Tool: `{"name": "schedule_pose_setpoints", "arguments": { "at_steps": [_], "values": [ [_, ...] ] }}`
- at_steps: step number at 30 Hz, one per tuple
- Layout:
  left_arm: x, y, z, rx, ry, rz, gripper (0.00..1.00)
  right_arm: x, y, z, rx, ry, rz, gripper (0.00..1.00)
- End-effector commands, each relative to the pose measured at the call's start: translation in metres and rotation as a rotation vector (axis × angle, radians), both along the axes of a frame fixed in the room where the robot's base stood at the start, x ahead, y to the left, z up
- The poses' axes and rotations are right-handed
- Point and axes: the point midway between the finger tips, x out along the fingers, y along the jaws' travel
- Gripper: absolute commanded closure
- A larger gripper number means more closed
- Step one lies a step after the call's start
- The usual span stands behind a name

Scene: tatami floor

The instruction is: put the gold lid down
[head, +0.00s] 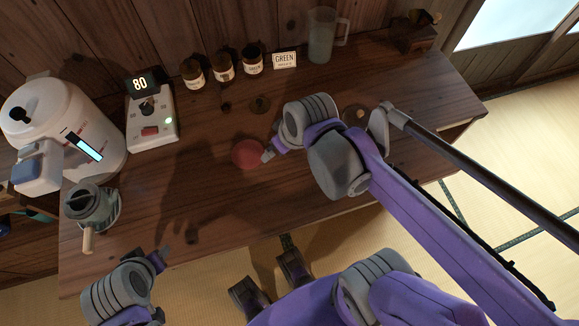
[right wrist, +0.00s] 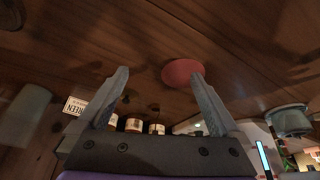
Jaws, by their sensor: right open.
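My right gripper (head: 268,153) is open with nothing between its fingers, close to a red disc (head: 247,153) on the table. In the right wrist view the open fingers (right wrist: 160,76) are apart, and the red disc (right wrist: 182,72) shows by one fingertip. A small brownish-gold round lid (head: 260,104) lies on the table in front of the jars. Another brown round piece (head: 355,115) lies right of my right gripper, partly hidden by my arm. I cannot tell which one is the gold lid. My left gripper (head: 163,256) is over the table's front edge, its opening unclear.
Several labelled jars (head: 223,68), a GREEN card (head: 285,60) and a pitcher (head: 322,38) stand at the back. The table's front middle is clear.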

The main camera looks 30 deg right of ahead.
Motion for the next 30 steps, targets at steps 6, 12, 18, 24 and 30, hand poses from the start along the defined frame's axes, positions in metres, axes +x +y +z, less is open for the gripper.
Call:
{"name": "schedule_pose_setpoints", "arguments": {
  "at_steps": [6, 12, 18, 24, 30],
  "values": [
    [0.000, 0.000, 0.000, 0.000, 0.000, 0.000, 0.50, -0.055, 0.013, -0.033, 0.014, -0.042, -0.126, 0.00],
    [0.000, 0.000, 0.000, 0.000, 0.000, 0.000, 0.50, -0.064, 0.014, -0.040, 0.019, -0.053, -0.159, 0.00],
    [0.000, 0.000, 0.001, 0.000, 0.000, 0.000, 0.50, -0.064, 0.014, -0.039, 0.019, -0.053, -0.159, 0.00],
    [0.005, 0.000, 0.028, 0.000, -0.011, 0.000, 0.50, -0.058, 0.014, -0.012, 0.020, -0.063, -0.158, 0.00],
    [0.016, 0.000, 0.065, 0.000, -0.030, 0.000, 0.50, -0.048, 0.014, 0.025, 0.021, -0.082, -0.158, 0.00]
  ]
}}
